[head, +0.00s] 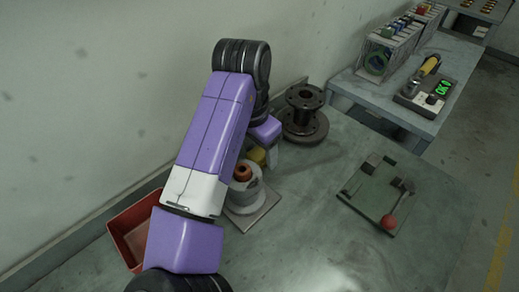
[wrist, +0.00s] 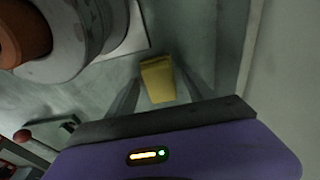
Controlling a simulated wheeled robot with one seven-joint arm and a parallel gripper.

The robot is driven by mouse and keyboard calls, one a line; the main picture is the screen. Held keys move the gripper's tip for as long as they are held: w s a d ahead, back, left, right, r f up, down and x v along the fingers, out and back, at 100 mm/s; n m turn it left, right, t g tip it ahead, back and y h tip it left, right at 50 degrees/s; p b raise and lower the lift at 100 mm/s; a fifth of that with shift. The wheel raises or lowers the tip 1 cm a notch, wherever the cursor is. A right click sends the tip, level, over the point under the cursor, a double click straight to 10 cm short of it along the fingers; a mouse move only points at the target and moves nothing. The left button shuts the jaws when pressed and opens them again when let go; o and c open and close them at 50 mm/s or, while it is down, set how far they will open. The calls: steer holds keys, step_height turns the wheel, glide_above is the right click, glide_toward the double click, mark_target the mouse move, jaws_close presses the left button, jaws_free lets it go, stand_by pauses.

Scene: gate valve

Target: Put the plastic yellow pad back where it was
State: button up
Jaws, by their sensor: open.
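The yellow pad (wrist: 158,82) shows in the wrist view between the two dark fingers of my gripper (wrist: 161,76). The fingers stand apart with gaps on both sides of it. Whether the pad rests on the table or on something else is hard to tell.
A pale cylindrical body with an orange-brown top (head: 243,174) stands on a light square plate (head: 254,213) beside the pad. A dark flanged part (head: 304,116) stands behind. A red bin (head: 128,237) is at left, and a green plate with a red-knobbed lever (head: 372,198) at right.

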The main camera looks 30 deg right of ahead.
mark_target(254, 156)
step_height(254, 156, up, 12)
steer(key=a, duration=0.1)
steer(key=shift+s+a+p, duration=0.3)
steer(key=shift+a+p, duration=0.05)
steer(key=shift+p, duration=0.05)
steer(key=shift+r, duration=0.1)
stand_by(0.4)
